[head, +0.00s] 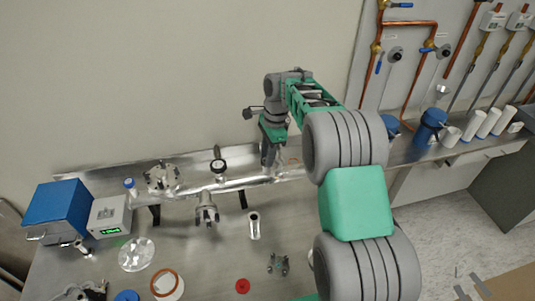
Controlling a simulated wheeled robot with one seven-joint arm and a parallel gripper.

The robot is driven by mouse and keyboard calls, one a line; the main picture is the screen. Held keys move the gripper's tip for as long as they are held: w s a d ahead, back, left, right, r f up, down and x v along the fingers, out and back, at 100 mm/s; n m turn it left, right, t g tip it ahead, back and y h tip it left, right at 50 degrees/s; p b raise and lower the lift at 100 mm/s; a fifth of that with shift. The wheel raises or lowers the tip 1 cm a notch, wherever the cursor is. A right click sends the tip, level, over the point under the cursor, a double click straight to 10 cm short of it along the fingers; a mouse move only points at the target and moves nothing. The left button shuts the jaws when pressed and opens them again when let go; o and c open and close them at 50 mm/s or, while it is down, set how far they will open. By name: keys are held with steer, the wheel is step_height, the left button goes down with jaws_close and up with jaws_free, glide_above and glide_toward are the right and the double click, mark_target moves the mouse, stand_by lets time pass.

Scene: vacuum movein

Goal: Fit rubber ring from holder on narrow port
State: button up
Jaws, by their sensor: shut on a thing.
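My gripper (268,163) points down at the far side of the steel bench, over the right part of a shiny metal pipe (240,183). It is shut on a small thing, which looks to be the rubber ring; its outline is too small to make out. A thin orange curve (294,160) shows just right of the fingers; I cannot tell whether it is held or lies behind. A larger orange ring (165,283) lies on a white round piece at the front left. Short metal ports branch from the pipe, one toward the front (207,212). I cannot tell which is the narrow port.
A blue box (58,212) and a white display unit (109,216) stand at left. A flanged metal chamber (162,178) and a round gauge (218,164) are at the pipe. A red disc (242,286) and small fittings lie in front. Blue and white containers (430,127) stand at right.

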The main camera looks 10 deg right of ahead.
steer(key=shift+f, duration=0.55)
stand_by(0.9)
steer(key=o, duration=1.2)
steer(key=shift+r, duration=0.1)
steer(key=r, duration=0.5)
steer(key=d+r, duration=0.1)
steer(key=r, duration=0.1)
steer(key=shift+d+r, duration=0.1)
steer(key=shift+r, duration=0.2)
